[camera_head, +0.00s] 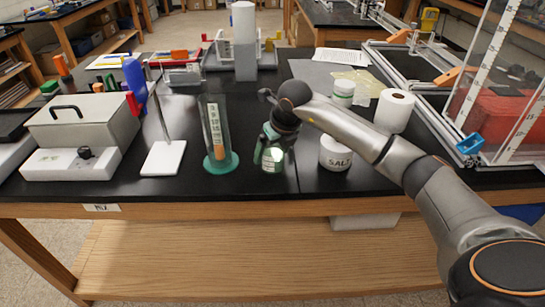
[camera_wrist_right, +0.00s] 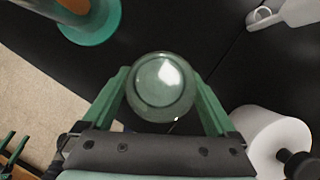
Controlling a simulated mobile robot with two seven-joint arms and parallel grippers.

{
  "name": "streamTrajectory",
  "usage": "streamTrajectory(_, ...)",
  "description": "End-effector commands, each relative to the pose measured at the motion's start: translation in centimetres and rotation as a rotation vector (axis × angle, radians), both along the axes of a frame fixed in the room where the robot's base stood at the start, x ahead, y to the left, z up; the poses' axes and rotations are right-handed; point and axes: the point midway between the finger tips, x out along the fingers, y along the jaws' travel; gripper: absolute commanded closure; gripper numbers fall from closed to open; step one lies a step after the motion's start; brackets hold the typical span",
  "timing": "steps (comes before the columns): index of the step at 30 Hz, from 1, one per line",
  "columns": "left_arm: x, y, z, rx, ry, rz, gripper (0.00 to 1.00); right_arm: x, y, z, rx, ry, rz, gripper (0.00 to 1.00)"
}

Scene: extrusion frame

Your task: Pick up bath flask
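A small glass flask with a pale label (camera_head: 272,160), which I take to be the bath flask, stands upright on the black bench near its front edge. My right gripper (camera_head: 272,141) reaches down over it. In the right wrist view, the round glass top of the flask (camera_wrist_right: 161,86) sits between the two green fingers of my right gripper (camera_wrist_right: 161,82). The fingers lie close on either side. Whether they press on the glass or leave a thin gap I cannot tell.
A graduated cylinder with a green base (camera_head: 220,160) stands just left. A SALT jar (camera_head: 335,153) stands to the right, with a paper roll (camera_head: 394,110) and a white-green bottle (camera_head: 343,93) behind. A grey box instrument (camera_head: 82,125) and a white stand plate (camera_head: 163,158) are farther left.

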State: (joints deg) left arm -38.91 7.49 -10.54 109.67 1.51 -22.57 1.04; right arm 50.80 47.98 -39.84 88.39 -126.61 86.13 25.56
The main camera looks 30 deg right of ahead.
Motion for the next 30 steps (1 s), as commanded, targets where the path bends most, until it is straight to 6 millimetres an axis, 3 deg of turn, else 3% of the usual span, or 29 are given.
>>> streamTrajectory(2,0.00,0.00,0.00,0.000,0.000,0.000,0.36,-0.01,-0.01,0.03,0.000,0.000,0.000,0.18)
streamTrajectory(20,0.00,0.00,0.00,0.001,0.000,-0.001,0.36,-0.01,-0.03,0.07,0.000,0.000,0.000,0.85)
streamTrajectory(30,0.00,0.01,-0.01,0.001,0.000,-0.001,0.36,0.01,-0.03,0.18,0.000,-0.002,0.000,0.88)
